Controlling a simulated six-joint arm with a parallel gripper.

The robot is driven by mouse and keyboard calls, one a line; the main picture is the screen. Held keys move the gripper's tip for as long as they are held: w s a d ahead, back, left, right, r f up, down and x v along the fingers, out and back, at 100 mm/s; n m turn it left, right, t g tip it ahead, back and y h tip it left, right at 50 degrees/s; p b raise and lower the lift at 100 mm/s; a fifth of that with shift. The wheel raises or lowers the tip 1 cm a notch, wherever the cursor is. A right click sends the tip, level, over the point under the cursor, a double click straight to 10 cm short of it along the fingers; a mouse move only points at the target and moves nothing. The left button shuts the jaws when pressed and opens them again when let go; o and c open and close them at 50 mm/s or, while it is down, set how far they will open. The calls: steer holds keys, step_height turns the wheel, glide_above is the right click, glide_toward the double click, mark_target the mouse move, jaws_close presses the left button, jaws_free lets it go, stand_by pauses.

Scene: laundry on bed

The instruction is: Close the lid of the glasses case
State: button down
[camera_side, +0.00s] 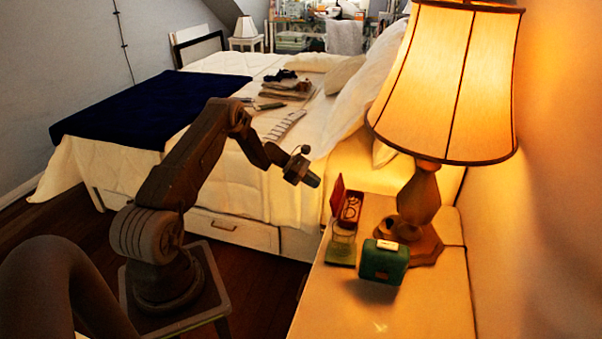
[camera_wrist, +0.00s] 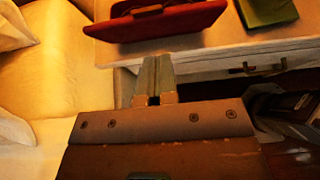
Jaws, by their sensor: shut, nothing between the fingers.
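The red glasses case (camera_side: 350,208) stands open on the bedside table, with its lid (camera_side: 337,195) raised on the left side and glasses inside. In the wrist view a red part of the case (camera_wrist: 168,22) shows at the top, cut off by the frame edge; its inside is not visible there. My gripper (camera_side: 314,180) is above and to the left of the case, apart from it. In the wrist view my gripper's fingers (camera_wrist: 155,62) are together and empty, pointing at the table edge below the case.
A glass (camera_side: 342,238) on a green base (camera_side: 340,257) stands in front of the case. A green clock (camera_side: 384,262) and a lit lamp (camera_side: 418,200) stand to the right. The front of the bedside table (camera_side: 380,318) is clear. The bed (camera_side: 230,180) lies to the left.

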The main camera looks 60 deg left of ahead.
mark_target(335, 185)
steer(key=shift+w+d+r, duration=0.25)
steer(key=shift+w+d, duration=0.5)
steer(key=shift+w+d+r, duration=0.2)
steer(key=shift+w+d, duration=0.5)
steer(key=shift+d+r, duration=0.1)
steer(key=shift+w+d+r, duration=0.1)
steer(key=shift+w, duration=0.1)
